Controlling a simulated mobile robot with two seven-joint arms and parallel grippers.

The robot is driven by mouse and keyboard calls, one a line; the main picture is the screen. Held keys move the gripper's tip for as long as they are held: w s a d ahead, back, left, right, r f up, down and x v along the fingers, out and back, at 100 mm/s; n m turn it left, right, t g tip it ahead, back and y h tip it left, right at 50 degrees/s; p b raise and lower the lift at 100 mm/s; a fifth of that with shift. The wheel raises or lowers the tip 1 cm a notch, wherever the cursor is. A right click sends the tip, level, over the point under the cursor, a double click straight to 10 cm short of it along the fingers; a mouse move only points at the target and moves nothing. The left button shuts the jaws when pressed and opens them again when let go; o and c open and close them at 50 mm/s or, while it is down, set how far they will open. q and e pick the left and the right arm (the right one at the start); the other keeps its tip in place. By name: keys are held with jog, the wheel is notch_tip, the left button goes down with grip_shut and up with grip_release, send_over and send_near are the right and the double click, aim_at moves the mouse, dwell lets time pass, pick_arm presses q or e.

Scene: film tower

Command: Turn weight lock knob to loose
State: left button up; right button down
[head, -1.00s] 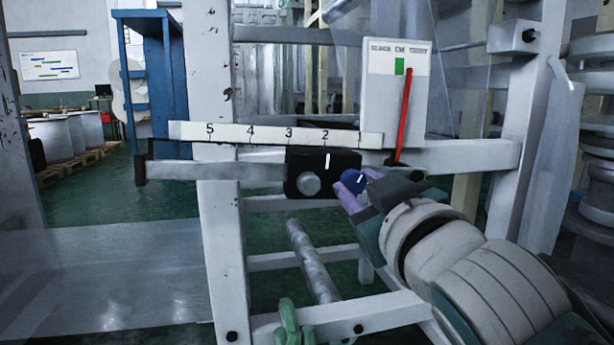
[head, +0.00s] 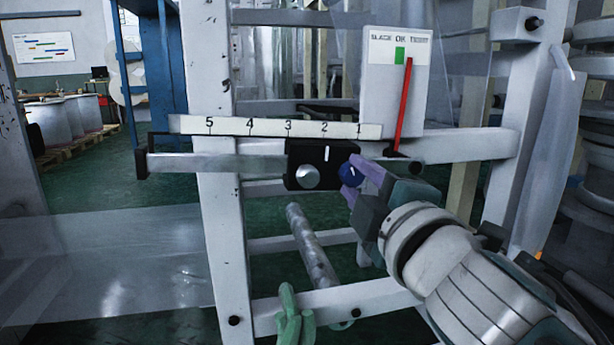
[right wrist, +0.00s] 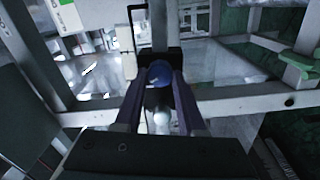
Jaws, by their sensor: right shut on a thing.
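The blue lock knob (head: 350,172) sits at the right end of the black sliding weight (head: 320,153), below the numbered scale (head: 270,128). A small pale mark shows on the knob, but I cannot read its setting. My right gripper (head: 356,180) has its purple fingers on either side of the knob and is shut on it. In the right wrist view the knob (right wrist: 160,72) lies between the two fingertips (right wrist: 160,80). A silver round knob (head: 308,177) is on the weight's front. My left gripper is out of view.
A gauge box (head: 397,95) with a red pointer (head: 404,105) stands above and right of the weight. The pale frame post (head: 215,200) and lower beam (head: 375,308) are around it.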

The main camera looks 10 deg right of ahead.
jog(key=shift+n, duration=1.7)
jog(key=c, duration=0.5)
grip_release()
jog(key=shift+s, duration=0.1)
jog(key=shift+s, duration=0.3)
jog(key=s, duration=0.9)
jog(key=shift+d+f+p, duration=0.15)
jog(key=shift+p, duration=0.25)
